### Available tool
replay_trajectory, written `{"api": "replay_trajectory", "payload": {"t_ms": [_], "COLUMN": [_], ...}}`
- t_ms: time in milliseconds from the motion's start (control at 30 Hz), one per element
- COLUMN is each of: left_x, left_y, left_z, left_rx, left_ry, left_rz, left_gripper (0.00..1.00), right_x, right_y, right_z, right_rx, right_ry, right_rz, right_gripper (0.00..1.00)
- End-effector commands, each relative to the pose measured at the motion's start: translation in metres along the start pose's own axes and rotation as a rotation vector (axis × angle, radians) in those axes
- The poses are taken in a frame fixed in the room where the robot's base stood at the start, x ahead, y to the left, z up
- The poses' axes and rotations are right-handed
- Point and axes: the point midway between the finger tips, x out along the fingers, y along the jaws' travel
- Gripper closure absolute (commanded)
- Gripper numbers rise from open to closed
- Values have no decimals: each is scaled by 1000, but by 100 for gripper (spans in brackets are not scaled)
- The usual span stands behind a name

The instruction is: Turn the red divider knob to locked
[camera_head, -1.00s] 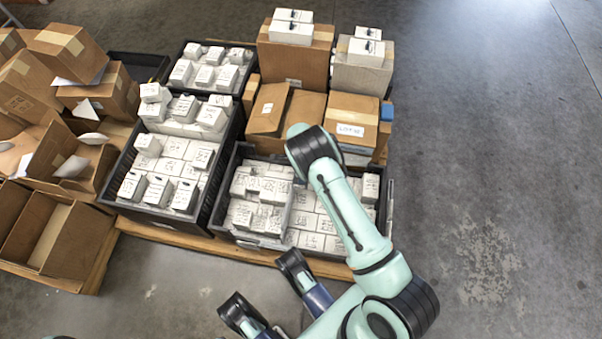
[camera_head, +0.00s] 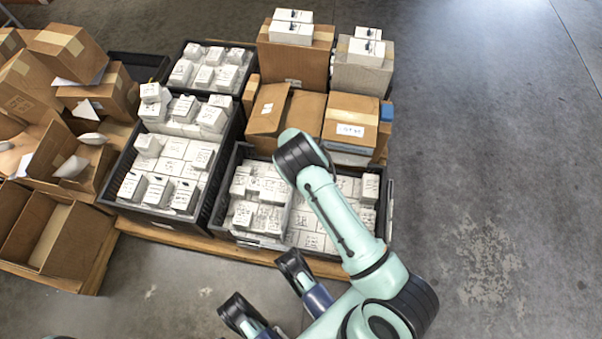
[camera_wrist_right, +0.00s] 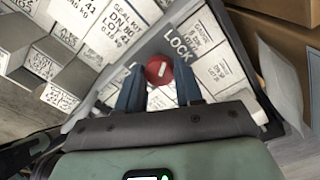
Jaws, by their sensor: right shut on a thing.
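The round red knob (camera_wrist_right: 159,70) with a short white mark sits on the grey divider in the right wrist view. The printed word LOCK is just right of it, and the white mark runs nearly upright in the picture. My right gripper (camera_wrist_right: 159,82) has a blue finger on each side of the knob and is shut on it. In the head view the knob and right gripper are hidden; my right arm reaches over the front black crate (camera_head: 232,160). My left gripper (camera_head: 264,287) is open and empty, its fingers apart, at the bottom.
White labelled boxes (camera_head: 262,190) fill the front crate. Another black crate of white boxes (camera_head: 210,216) stands left of it. Brown cartons (camera_head: 350,115) stand behind, and open cartons (camera_head: 50,235) are at far left. The floor at right is clear.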

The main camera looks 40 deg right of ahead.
Motion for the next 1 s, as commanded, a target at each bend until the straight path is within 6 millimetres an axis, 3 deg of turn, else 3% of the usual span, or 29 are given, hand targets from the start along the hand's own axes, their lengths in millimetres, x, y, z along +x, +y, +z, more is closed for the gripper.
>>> {"api": "replay_trajectory", "payload": {"t_ms": [400, 867, 900, 967, 1000], "left_x": [0, 0, 0, 0, 0], "left_y": [0, 0, 0, 0, 0], "left_z": [0, 0, 0, 0, 0], "left_rx": [0, 0, 0, 0, 0], "left_ry": [0, 0, 0, 0, 0], "left_rz": [0, 0, 0, 0, 0], "left_gripper": [57, 57, 57, 57, 57], "right_x": [0, 0, 0, 0, 0], "right_y": [0, 0, 0, 0, 0], "right_z": [1, 1, 1, 1, 1], "right_rx": [156, 169, 169, 169, 169], "right_ry": [-2, -2, -2, -2, -2], "right_rz": [0, 0, 0, 0, 0], "right_gripper": [95, 95, 61, 42, 39]}}
